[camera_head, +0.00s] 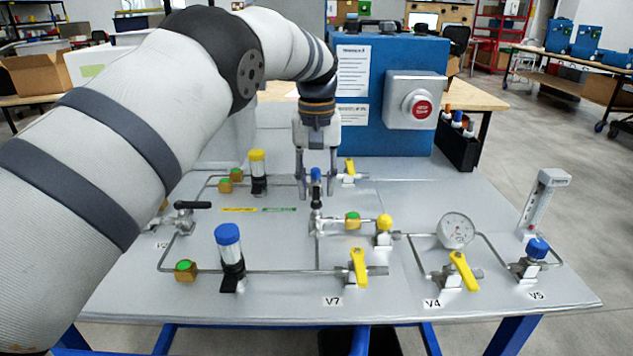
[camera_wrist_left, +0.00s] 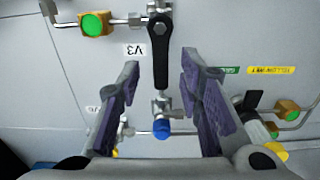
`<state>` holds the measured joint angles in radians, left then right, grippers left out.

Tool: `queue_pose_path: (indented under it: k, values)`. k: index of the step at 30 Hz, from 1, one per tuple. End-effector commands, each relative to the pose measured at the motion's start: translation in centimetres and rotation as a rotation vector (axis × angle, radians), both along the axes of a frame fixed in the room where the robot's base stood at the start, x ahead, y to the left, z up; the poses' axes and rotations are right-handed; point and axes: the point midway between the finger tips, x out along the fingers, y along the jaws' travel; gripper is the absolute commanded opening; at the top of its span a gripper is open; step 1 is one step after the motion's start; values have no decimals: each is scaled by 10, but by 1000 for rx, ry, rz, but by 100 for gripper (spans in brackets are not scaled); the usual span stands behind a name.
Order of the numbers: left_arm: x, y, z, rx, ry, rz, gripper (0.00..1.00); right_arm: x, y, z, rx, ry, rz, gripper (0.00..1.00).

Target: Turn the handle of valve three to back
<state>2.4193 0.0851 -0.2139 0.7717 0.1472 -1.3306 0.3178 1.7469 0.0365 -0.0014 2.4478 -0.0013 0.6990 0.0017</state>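Valve three is marked by the upside-down V3 label (camera_wrist_left: 134,50) in the left wrist view. Its black lever handle (camera_wrist_left: 160,55) runs from the pivot at the top of that view down between the fingers, toward a blue-capped fitting (camera_wrist_left: 162,128). In the head view the handle is small and partly hidden; the blue cap (camera_head: 316,174) shows between the fingers. My left gripper (camera_head: 317,192) is open and points down at the panel. In the wrist view its fingers (camera_wrist_left: 158,75) stand on either side of the handle, with gaps on both sides. My right gripper is not in view.
The grey panel (camera_head: 400,300) carries pipes, yellow-handled valves (camera_head: 359,268), a pressure gauge (camera_head: 456,231) and a blue-topped cylinder (camera_head: 229,250). Another black-handled valve (camera_head: 190,206) is at left. A blue box (camera_head: 400,130) with a red stop button (camera_head: 421,107) stands behind.

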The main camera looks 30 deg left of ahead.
Motion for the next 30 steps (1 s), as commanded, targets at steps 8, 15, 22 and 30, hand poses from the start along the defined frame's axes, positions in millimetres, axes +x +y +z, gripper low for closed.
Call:
queue_pose_path:
  k: [8, 15, 22, 30]
  values:
    - [1, 1, 51, 2, -5, 0, 33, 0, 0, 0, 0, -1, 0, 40]
    - [0, 0, 74, 0, 0, -1, 33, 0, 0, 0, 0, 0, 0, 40]
    - [0, 0, 75, 0, 0, 0, 33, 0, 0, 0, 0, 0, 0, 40]
    - [0, 0, 75, 0, 0, 0, 33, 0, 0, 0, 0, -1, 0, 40]
